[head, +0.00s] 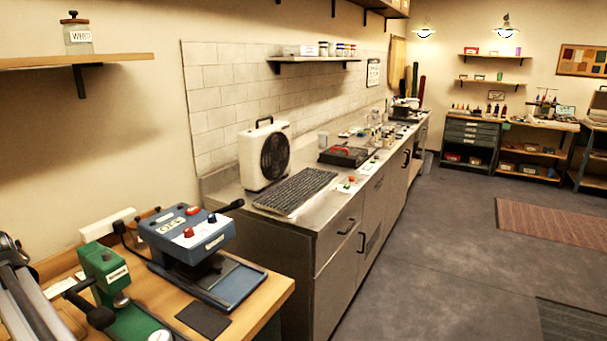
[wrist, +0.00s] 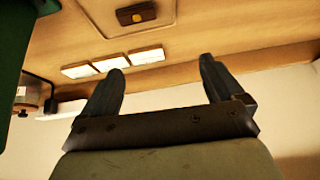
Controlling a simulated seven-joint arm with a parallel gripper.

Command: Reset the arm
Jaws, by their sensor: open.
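My gripper (wrist: 158,80) shows in the wrist view with its two dark fingers spread wide apart. It is open and nothing is between the fingers. A wooden surface with several small pale rectangular pieces (wrist: 95,68) lies beyond the fingertips. My gripper cannot be made out in the head view.
A wooden bench (head: 262,296) at the lower left of the head view holds a blue press machine (head: 186,232) and a green machine (head: 104,272). A steel counter (head: 325,208) with a boxy white fan (head: 264,155) stands beyond. The grey floor (head: 430,240) at right is mostly clear.

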